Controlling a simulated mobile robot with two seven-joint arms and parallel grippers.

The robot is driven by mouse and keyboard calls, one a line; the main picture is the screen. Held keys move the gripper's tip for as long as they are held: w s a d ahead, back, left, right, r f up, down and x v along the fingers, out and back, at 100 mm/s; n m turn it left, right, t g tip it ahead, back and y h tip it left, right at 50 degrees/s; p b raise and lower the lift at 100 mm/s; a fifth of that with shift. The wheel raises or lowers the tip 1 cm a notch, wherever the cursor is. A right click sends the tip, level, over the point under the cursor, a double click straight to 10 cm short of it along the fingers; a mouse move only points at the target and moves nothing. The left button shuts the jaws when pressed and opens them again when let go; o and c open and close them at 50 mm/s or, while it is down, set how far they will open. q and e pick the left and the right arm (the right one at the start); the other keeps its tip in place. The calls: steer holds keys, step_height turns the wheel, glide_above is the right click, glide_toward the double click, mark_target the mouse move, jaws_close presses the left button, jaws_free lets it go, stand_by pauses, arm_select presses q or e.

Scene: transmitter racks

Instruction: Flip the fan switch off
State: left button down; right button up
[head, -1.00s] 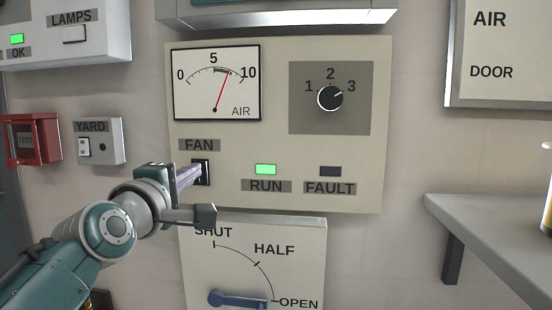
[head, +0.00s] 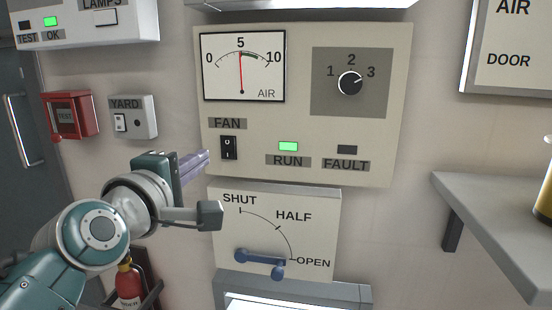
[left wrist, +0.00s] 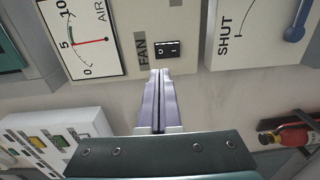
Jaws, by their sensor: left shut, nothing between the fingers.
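The fan switch (head: 229,147) is a small black rocker with white marks under the FAN label (head: 227,123) on the beige panel. It also shows in the left wrist view (left wrist: 167,49). I cannot tell for sure which side of the rocker is pressed in. My left gripper (head: 207,156) is shut and empty, its purple-grey fingers pointing at the panel, just left of and below the switch. In the left wrist view its fingertips (left wrist: 160,72) end short of the switch, apart from it. My right gripper is not in view.
The RUN lamp (head: 288,146) is lit green and the FAULT lamp (head: 347,150) is dark. The AIR gauge (head: 243,67) reads about 5. A blue lever (head: 259,258) points near OPEN below. The YARD switch (head: 132,117) is at left, a grey shelf (head: 490,195) at right.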

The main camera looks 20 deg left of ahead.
arm_select(q)
steer(key=shift+v, duration=2.25)
steer(key=s+d+f+m+g+h+p, duration=0.2)
steer(key=s+d+m+g+h+p, duration=0.45)
steer(key=m, duration=0.75)
steer(key=s+d+m+g+y+p, duration=0.1)
steer(key=s+d+m+g+p, duration=0.2)
steer(key=s, duration=0.5)
steer(key=s+d+m+g+y+p, duration=0.1)
steer(key=s+m+g+p, duration=0.3)
steer(key=s, duration=0.4)
step_height(320, 180, up, 38)
steer(key=s+m+p, duration=0.1)
steer(key=p, duration=3.5)
steer(key=shift+s+m, duration=0.3)
